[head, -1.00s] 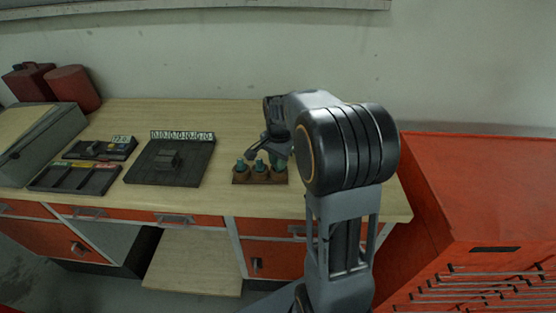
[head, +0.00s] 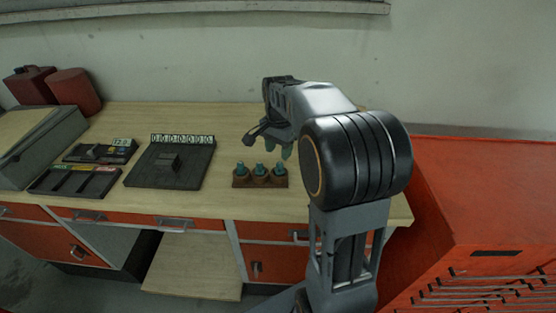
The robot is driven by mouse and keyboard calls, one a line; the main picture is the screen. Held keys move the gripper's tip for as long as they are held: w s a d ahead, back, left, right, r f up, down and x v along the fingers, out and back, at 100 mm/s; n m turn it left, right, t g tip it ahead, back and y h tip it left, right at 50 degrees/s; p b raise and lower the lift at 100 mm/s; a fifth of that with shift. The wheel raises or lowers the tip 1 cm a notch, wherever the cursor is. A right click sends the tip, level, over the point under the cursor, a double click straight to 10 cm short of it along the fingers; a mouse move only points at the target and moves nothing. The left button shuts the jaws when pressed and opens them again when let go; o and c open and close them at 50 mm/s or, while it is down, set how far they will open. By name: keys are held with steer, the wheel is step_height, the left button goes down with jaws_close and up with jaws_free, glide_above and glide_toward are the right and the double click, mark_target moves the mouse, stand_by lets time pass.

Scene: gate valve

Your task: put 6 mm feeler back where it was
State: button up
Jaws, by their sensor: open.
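A small brown block (head: 260,183) stands on the workbench, with three teal-topped pieces upright in it. They are the left piece (head: 242,168), the middle piece (head: 259,169) and the right piece (head: 279,168). They may be the feelers, but no size marking is readable, so I cannot tell which is the 6 mm one. My gripper (head: 277,150) is open above and slightly behind the right end of the block, apart from the pieces. I see nothing held in it. My forearm hides the bench to the right.
A dark board (head: 170,163) with a row of white labels stands left of the block. Dark trays (head: 75,180) lie farther left, near red containers (head: 72,88). An orange cabinet (head: 480,190) is at the right. The bench behind the block is clear.

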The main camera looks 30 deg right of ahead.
mark_target(279, 163)
step_height(279, 163, up, 5)
steer(key=s+a+f+n+t, duration=0.2)
steer(key=s+a+n, duration=0.2)
steer(key=s+n, duration=0.2)
steer(key=s+a+f+n+t, duration=0.2)
steer(key=s+a+n, duration=0.3)
steer(key=s, duration=0.5)
steer(key=shift+a+f+n, duration=0.2)
steer(key=shift+f+n, duration=0.45)
steer(key=shift+n, duration=0.15)
steer(key=shift+c, duration=0.5)
steer(key=shift+d, duration=0.15)
